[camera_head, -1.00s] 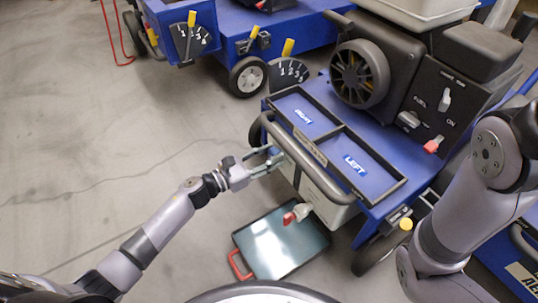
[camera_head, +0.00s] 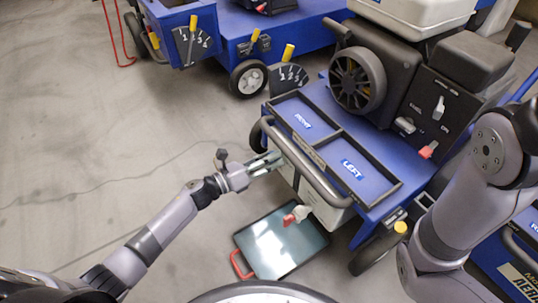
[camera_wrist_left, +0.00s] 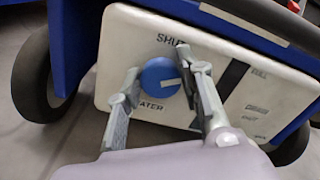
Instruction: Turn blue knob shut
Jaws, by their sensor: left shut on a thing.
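The blue knob (camera_wrist_left: 160,77) sits on the white panel of the cart's tank (camera_wrist_left: 130,40). SHUT is printed above the knob and WATER below it. A pale mark on the knob points to the right in the left wrist view. My left gripper (camera_wrist_left: 163,85) has a finger on each side of the knob and is shut on it. In the head view my left gripper (camera_head: 270,161) reaches the tank under the cart's front bar, and the knob is hidden there. My right arm shows at the right, but its gripper is out of view.
A red-handled valve (camera_head: 297,214) sticks out below the tank, above a flat tray (camera_head: 262,262) on the floor. The dark front bar (camera_head: 305,165) runs just above my left gripper. Other blue carts (camera_head: 230,40) stand behind. The floor at the left is clear.

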